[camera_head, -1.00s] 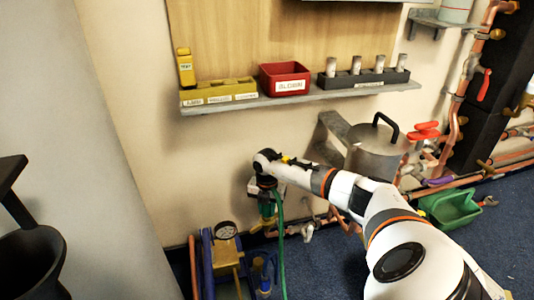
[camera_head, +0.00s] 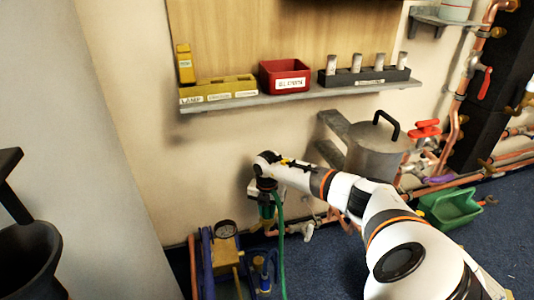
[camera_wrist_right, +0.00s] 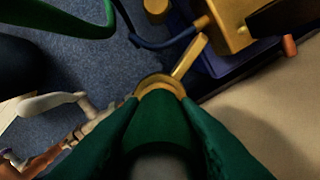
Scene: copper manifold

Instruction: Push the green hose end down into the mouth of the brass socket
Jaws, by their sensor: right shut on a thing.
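My right gripper (camera_head: 266,210) points down beside the wall, low under the shelf, and is shut on the green hose end (camera_wrist_right: 160,120). The green hose (camera_head: 280,245) hangs from it toward the floor and curves through the upper left of the right wrist view (camera_wrist_right: 60,28). In that view the brass socket (camera_wrist_right: 161,80) shows as a round rim right at the hose end's tip. The tip overlaps the rim; how deep it sits inside I cannot tell. In the head view the socket is hard to make out near the gripper. My left gripper is not in view.
A blue and yellow unit with a gauge (camera_head: 225,230) stands just left of the gripper. Copper pipes (camera_head: 320,222) run along the wall base. A grey pot (camera_head: 374,150) is to the right, and the shelf (camera_head: 300,95) is above.

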